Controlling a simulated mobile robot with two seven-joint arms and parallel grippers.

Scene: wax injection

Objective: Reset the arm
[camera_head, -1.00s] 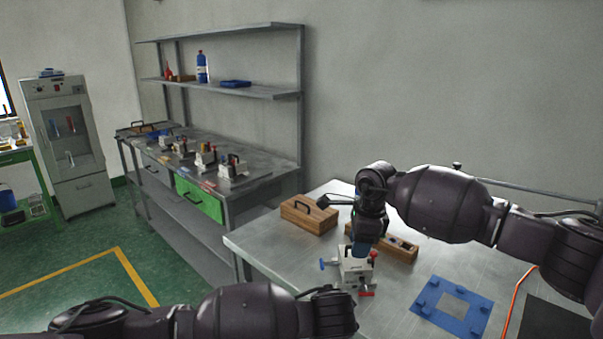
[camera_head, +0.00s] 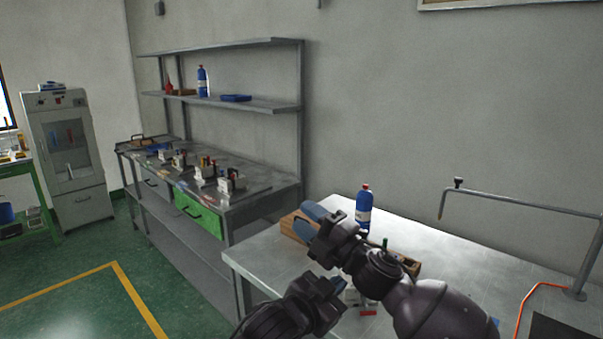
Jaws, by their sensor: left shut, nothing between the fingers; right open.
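My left gripper (camera_head: 337,285) comes in from the bottom at centre, over the near-left part of the metal table (camera_head: 262,255). Its blue fingers are shut with nothing between them. My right gripper (camera_head: 311,221) reaches in from the lower right and points up and left. Its two blue fingers are apart and empty, in front of the wooden box (camera_head: 288,223) in this view. A white block with red parts (camera_head: 368,308) on the table is mostly hidden by both arms.
A blue bottle (camera_head: 364,208) stands at the table's back. A wooden holder (camera_head: 411,267) is partly covered by my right arm. A metal pipe (camera_head: 520,201) and orange cable (camera_head: 523,298) are at right. A workbench with shelves (camera_head: 222,101) stands at left.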

